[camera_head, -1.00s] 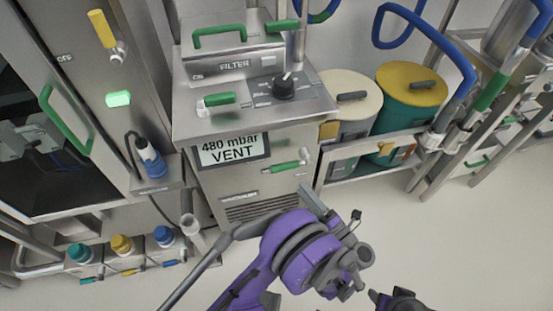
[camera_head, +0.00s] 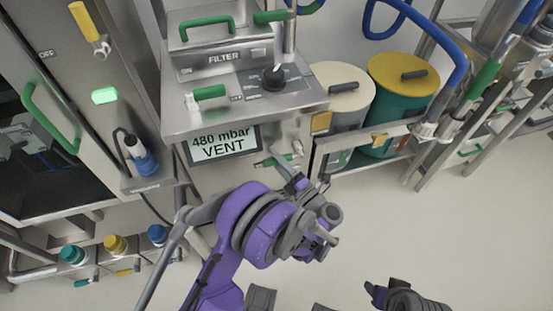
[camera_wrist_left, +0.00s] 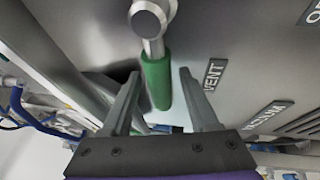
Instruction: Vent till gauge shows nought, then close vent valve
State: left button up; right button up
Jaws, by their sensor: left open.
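The gauge display (camera_head: 223,145) on the steel cabinet front reads "480 mbar VENT". The vent valve's green handle (camera_head: 264,162) is just below and right of it, partly covered by my left gripper (camera_head: 288,170). In the left wrist view, the green handle (camera_wrist_left: 157,80) hangs from a round metal pivot, beside a "VENT" label (camera_wrist_left: 213,76). My left gripper (camera_wrist_left: 160,85) is open there, one finger on each side of the handle, with gaps showing. Part of my right gripper (camera_head: 392,297) shows at the bottom edge; its jaws are unclear.
The filter unit's top panel (camera_head: 245,95) carries a black knob (camera_head: 273,78) and another green handle (camera_head: 209,92). A cream drum (camera_head: 338,90) and a yellow-lidded green drum (camera_head: 403,75) stand right of the cabinet behind a rail. The floor at right is clear.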

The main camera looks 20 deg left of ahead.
pick_arm(q)
jog(key=shift+c, duration=0.2)
grip_shut()
dwell(1.1)
